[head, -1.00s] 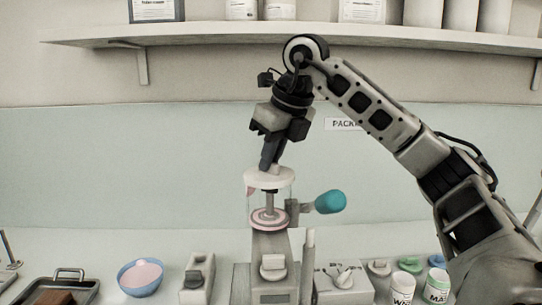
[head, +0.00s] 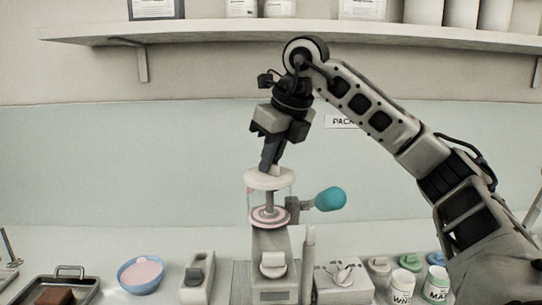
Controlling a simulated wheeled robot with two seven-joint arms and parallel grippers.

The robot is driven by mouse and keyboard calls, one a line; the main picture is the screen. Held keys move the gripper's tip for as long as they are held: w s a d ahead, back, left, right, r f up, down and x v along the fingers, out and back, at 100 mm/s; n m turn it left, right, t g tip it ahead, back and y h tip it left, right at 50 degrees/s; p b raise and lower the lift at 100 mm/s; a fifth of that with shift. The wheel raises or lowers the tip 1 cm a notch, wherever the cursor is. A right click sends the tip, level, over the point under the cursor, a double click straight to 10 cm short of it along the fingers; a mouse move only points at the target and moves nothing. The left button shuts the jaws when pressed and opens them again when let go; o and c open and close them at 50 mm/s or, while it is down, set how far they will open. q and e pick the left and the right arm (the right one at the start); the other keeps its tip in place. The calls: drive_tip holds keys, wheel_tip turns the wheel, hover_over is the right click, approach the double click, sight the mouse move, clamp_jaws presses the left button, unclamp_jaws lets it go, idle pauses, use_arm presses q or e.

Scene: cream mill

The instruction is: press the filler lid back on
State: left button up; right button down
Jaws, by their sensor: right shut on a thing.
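The filler (head: 270,258) stands at the middle of the counter, with a clear cylinder on top and a teal-knobbed handle (head: 329,199) at its right. The white round lid (head: 270,180) sits at the top of the cylinder, with a rod below it running down to a pinkish disc (head: 269,215). My right gripper (head: 270,165) points down and is shut on the lid's top. Whether the lid is fully seated on the cylinder rim I cannot tell. My left gripper is not in view.
A blue bowl (head: 141,275) with pink contents and a dark tray (head: 90,291) with a brown block are at left. Small jars (head: 403,284) and green lids stand at right. A shelf (head: 220,32) runs above.

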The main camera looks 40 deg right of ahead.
drive_tip(key=c, duration=1)
unclamp_jaws()
drive_tip(key=shift+r, duration=0.1)
drive_tip(key=shift+r+p, duration=0.7)
drive_tip(key=shift+r, duration=1.45)
clamp_jaws()
